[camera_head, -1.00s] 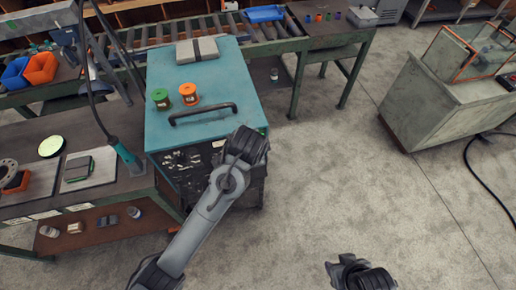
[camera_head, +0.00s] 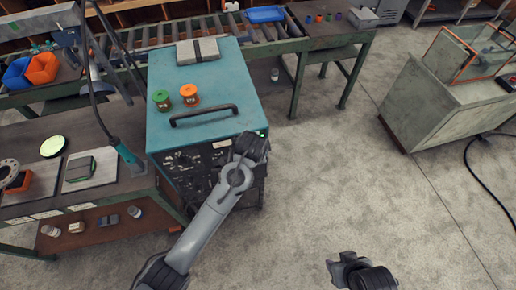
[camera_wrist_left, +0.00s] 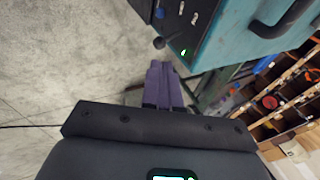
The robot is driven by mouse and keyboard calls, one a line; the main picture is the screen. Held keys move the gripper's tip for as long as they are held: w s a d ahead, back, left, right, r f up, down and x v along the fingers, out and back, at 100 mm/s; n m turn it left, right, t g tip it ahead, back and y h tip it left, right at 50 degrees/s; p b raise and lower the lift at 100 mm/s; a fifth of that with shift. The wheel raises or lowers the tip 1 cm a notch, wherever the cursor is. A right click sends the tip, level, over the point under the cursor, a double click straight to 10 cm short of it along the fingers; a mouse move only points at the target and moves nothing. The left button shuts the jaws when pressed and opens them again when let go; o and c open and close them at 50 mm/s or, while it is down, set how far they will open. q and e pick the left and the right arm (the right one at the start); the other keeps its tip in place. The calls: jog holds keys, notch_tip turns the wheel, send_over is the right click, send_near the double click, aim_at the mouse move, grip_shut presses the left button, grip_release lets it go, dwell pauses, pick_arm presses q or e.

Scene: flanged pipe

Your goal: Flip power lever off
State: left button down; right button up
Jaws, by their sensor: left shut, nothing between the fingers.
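The teal power unit (camera_head: 220,90) stands left of centre in the head view, with a dark front panel (camera_head: 190,165) of dials and labels. In the left wrist view, a short lever with a dark ball end (camera_wrist_left: 160,43) sticks out from the panel, near a small lit green light (camera_wrist_left: 183,51). My left gripper (camera_wrist_left: 163,68) is shut and empty, its purple fingertips just short of the lever's ball; contact is not clear. In the head view my left wrist hides the lever and the fingers. My right gripper (camera_head: 345,268) is low in the head view, away from the unit, its fingers unclear.
A black handle (camera_head: 203,115) and green (camera_head: 161,99) and orange (camera_head: 189,94) spools are on the unit's top. A workbench (camera_head: 100,150) stands close on the left, a roller conveyor (camera_head: 200,38) behind.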

pick_arm(q)
jog(key=x, duration=0.7)
jog(key=shift+p, duration=0.4)
pick_arm(e)
jog(key=shift+a+r, duration=0.15)
jog(key=shift+r, duration=0.35)
pick_arm(q)
jog(key=shift+s, duration=0.1)
